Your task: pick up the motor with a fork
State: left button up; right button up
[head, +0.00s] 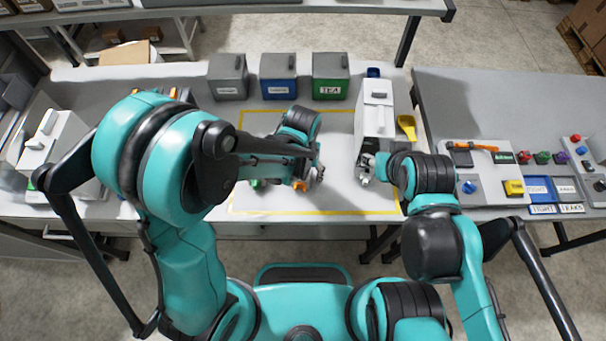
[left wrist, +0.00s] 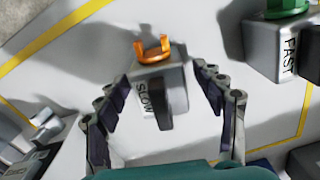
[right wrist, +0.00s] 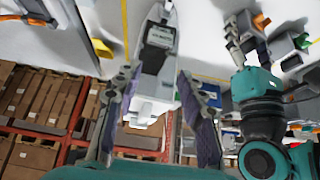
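The motor with an orange fork (left wrist: 153,50) on top is a small grey block marked SLOW (left wrist: 144,98). In the left wrist view it lies between the spread fingers of my left gripper (left wrist: 162,78), with gaps on both sides. In the head view its orange part (head: 301,186) shows by my left gripper (head: 314,178), and the arm hides most of its body. A similar grey block marked FAST (left wrist: 290,45) has a green top (left wrist: 285,8). My right gripper (right wrist: 160,82) is open, with its fingers on either side of the view of a white machine (right wrist: 159,60).
The white machine (head: 374,115) stands close to my right gripper in the head view. Grey, blue (head: 279,76) and green (head: 331,76) TEA bins line the back. A yellow scoop (head: 406,126) lies at right. Yellow tape (head: 330,212) borders the mostly clear middle.

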pick_arm(q)
jog(key=c, duration=1.4)
jog(key=shift+r, duration=0.1)
